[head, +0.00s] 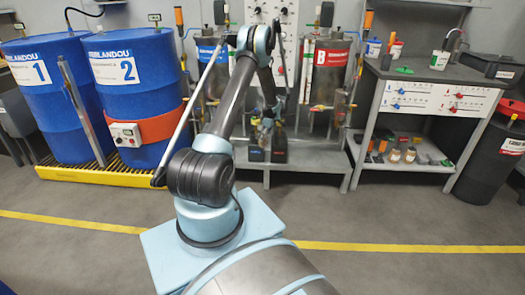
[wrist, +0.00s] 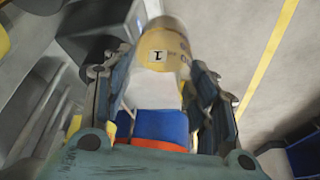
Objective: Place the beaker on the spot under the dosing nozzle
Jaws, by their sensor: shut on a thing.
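In the wrist view my gripper (wrist: 152,80) has one finger on each side of a pale yellowish vessel (wrist: 165,48) with a small tag marked 1, which I take for the beaker. The gripper is shut on it. White and blue parts with an orange band lie between the fingers, closer to the camera. In the head view my arm reaches forward to the middle bench, where the gripper (head: 263,128) is small and partly hidden. The beaker cannot be made out there. Two dark units, one with a blue front (head: 257,155) and one with a red front (head: 280,156), stand below it. I cannot pick out the nozzle or the spot.
Two blue drums (head: 45,100) stand on a yellow pallet (head: 95,174) at the left. Clear tanks with a blue label (head: 212,55) and a red label (head: 331,57) flank the arm. A grey shelf (head: 425,80) with bottles stands right. The floor in front is clear.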

